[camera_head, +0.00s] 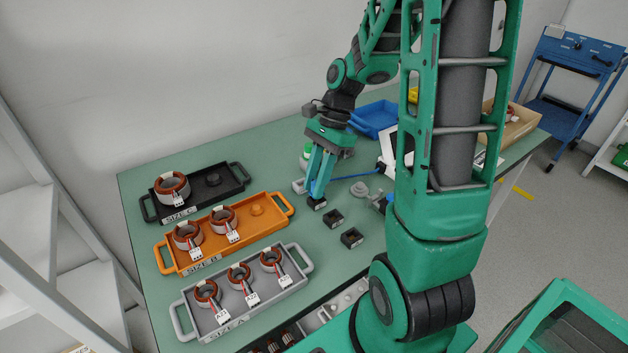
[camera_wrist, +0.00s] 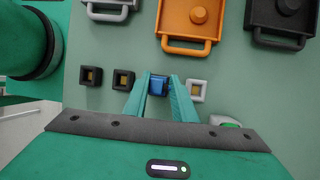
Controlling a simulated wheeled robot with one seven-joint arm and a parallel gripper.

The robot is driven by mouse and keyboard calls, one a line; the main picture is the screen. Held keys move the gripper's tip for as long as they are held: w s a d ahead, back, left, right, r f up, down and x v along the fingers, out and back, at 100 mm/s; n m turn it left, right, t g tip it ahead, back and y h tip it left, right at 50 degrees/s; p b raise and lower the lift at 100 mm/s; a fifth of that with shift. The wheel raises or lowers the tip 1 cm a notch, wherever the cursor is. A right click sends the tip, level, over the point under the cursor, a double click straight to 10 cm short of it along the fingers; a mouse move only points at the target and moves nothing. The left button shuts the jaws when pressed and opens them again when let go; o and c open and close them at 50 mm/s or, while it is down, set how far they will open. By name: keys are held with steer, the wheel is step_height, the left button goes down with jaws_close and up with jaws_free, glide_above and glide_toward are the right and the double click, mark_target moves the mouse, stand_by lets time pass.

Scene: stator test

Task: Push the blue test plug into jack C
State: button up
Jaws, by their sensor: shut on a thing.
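My gripper (camera_head: 318,202) points down over the table. In the wrist view its fingers (camera_wrist: 158,88) are shut on the blue test plug (camera_wrist: 158,86). In the head view the fingers mostly hide the plug, and a dark block shows right under their tips. Two black square jacks with tan centres, one (camera_wrist: 123,79) beside the fingers and one (camera_wrist: 91,76) farther left, stand in a row with the plug. A light grey jack (camera_wrist: 197,91) stands on the other side. I cannot read jack letters or tell how deep the plug sits.
A grey tray (camera_head: 180,318), an orange tray (camera_head: 168,262) and a black tray (camera_head: 148,208) hold copper-wound stators to the left. A blue bin (camera_head: 376,118) stands behind the gripper. A blue cable (camera_head: 352,177) lies right of it. A white-and-green thing (camera_wrist: 225,121) is near the grey jack.

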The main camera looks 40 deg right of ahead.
steer(key=shift+f, duration=0.6)
stand_by(0.3)
steer(key=o, duration=1.1)
steer(key=shift+r, duration=0.1)
steer(key=v, duration=1)
steer(key=shift+d+r, duration=0.2)
steer(key=shift+r, duration=0.05)
